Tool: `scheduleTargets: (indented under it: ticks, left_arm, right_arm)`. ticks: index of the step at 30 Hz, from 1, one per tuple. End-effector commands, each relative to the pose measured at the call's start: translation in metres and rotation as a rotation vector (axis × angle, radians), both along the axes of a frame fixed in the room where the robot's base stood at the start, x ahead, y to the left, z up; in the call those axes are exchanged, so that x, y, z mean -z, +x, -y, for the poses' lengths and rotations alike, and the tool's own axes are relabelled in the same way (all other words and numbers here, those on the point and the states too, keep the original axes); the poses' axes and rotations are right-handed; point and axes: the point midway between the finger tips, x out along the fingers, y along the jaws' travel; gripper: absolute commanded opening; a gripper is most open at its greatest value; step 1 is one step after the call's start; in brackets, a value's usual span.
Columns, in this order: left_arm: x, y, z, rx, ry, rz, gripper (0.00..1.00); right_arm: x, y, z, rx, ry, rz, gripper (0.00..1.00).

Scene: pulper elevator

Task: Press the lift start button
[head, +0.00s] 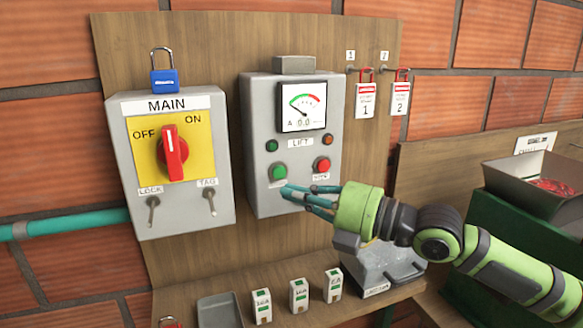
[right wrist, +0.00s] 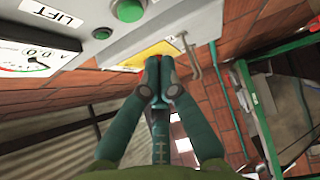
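The grey lift control box (head: 258,203) is on a wooden board, with a LIFT label (head: 300,143). Its green button (head: 278,172) is at lower left and its red button (head: 322,165) at lower right. The green button also shows at the top of the right wrist view (right wrist: 129,10). My right gripper (head: 285,190) has its fingertips together and empty, just below and right of the green button in the head view. In the right wrist view the fingertips (right wrist: 158,80) appear apart from the button; exact depth is unclear. My left gripper is out of view.
Left is the MAIN switch box (head: 133,215), its red handle (head: 172,152) upright, with a blue padlock (head: 163,80) on top. Red-locked tags (head: 366,100) hang right. Small labelled blocks (head: 299,296) and a grey tray (head: 218,312) sit below. An open box (head: 515,178) stands right.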

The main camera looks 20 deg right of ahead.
Motion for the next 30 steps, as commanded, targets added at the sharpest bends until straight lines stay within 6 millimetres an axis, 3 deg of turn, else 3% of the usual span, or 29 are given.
scheduleTargets:
  ticks: [3, 8, 20, 30]
  left_arm:
    - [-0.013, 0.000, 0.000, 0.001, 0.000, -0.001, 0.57]
    - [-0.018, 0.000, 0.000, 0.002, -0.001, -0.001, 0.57]
    - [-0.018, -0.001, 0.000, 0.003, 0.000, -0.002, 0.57]
    - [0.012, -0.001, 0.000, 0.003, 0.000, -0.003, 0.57]
  right_arm:
    - [-0.005, 0.020, 0.002, 0.004, 0.002, -0.001, 0.00]
    - [-0.003, 0.034, 0.003, 0.004, 0.000, -0.001, 0.00]
    - [-0.001, 0.038, 0.003, 0.003, -0.003, 0.001, 0.00]
    - [0.002, 0.056, 0.003, 0.004, -0.001, 0.002, 0.00]
